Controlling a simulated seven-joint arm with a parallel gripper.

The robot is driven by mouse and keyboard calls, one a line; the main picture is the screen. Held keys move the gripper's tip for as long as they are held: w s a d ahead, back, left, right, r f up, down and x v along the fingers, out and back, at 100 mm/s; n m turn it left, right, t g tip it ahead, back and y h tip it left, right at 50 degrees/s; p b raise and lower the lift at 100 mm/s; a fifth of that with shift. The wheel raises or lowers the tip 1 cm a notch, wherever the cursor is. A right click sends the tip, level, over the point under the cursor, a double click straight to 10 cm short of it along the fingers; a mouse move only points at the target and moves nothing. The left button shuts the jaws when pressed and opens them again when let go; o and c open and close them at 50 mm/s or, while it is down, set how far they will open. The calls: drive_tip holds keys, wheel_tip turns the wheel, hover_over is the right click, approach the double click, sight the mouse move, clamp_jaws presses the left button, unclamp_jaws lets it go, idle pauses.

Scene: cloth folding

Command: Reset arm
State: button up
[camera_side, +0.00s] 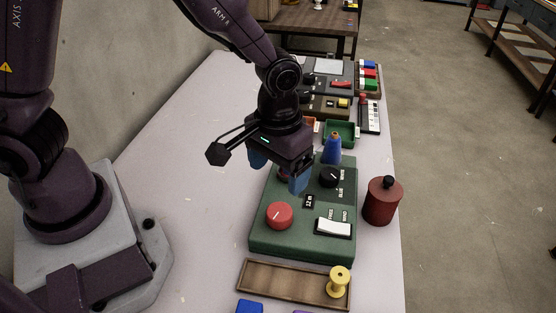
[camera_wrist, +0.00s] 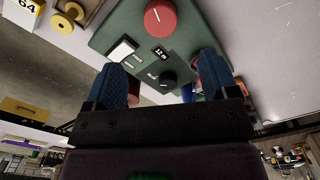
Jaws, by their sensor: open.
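My gripper (camera_side: 279,172) is open and empty, with its blue fingers apart above the far left part of a green control box (camera_side: 280,240). The box has a red knob (camera_side: 279,215), a black knob (camera_side: 329,177), a white rocker switch (camera_side: 333,228) and a small "12 m" display (camera_side: 309,201). In the wrist view my gripper (camera_wrist: 164,78) has its two fingers spread, with the black knob (camera_wrist: 168,80) showing between them. The red knob (camera_wrist: 160,17) and the white switch (camera_wrist: 122,49) lie farther up in that view. My fingers hide part of the box.
A dark red canister (camera_side: 383,203) stands right of the box. A wooden tray (camera_side: 285,279) with a yellow spool (camera_side: 340,284) lies in front. A blue cone (camera_side: 332,149) and green tray (camera_side: 341,133) are behind. The pale tabletop (camera_side: 205,220) left of the box is clear.

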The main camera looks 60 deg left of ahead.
drive_tip(key=shift+r, duration=0.75)
idle(0.4)
